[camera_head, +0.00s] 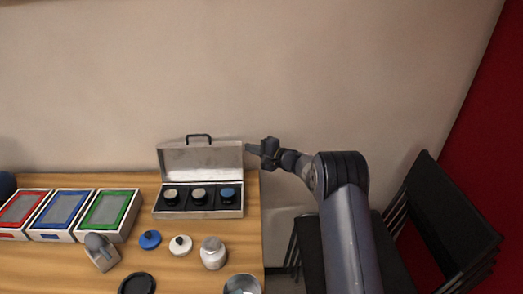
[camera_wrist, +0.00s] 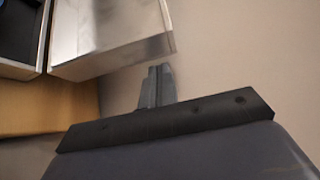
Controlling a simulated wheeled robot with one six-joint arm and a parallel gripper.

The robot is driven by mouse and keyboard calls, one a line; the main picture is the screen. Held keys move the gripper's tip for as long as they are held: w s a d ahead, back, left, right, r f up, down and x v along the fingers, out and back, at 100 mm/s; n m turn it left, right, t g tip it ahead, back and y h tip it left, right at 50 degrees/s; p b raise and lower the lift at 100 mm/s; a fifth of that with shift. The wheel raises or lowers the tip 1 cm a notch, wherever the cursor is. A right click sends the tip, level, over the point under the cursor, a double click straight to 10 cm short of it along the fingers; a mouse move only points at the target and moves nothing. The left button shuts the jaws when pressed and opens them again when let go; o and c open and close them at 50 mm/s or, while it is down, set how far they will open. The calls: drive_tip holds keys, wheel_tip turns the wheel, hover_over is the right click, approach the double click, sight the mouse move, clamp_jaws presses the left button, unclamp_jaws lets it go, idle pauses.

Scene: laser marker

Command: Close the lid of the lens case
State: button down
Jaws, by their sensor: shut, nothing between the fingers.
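The lens case (camera_head: 199,214) stands open on the wooden table, with its silver lid (camera_head: 202,160) raised at the back and a dark handle (camera_head: 199,137) on the lid's upper edge. Several lenses (camera_head: 199,194) stand in a row inside. My gripper (camera_head: 250,149) is shut and empty, at the right end of the raised lid near its upper corner. In the wrist view, my shut fingers (camera_wrist: 158,85) are close to the lid's edge (camera_wrist: 110,35). I cannot tell whether they touch it. Part of the case body (camera_wrist: 22,66) shows at the upper left.
Red, blue and green framed boxes (camera_head: 62,213) stand left of the case. In front lie a blue cap (camera_head: 149,240), a white cap (camera_head: 180,246), a silver jar (camera_head: 213,253), a black ring (camera_head: 137,284) and a metal cup (camera_head: 242,285). Dark stacked chairs (camera_head: 440,220) stand at right.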

drive_tip(key=shift+x, duration=0.95)
drive_tip(key=shift+s+d, duration=0.1)
drive_tip(key=shift+s, duration=0.05)
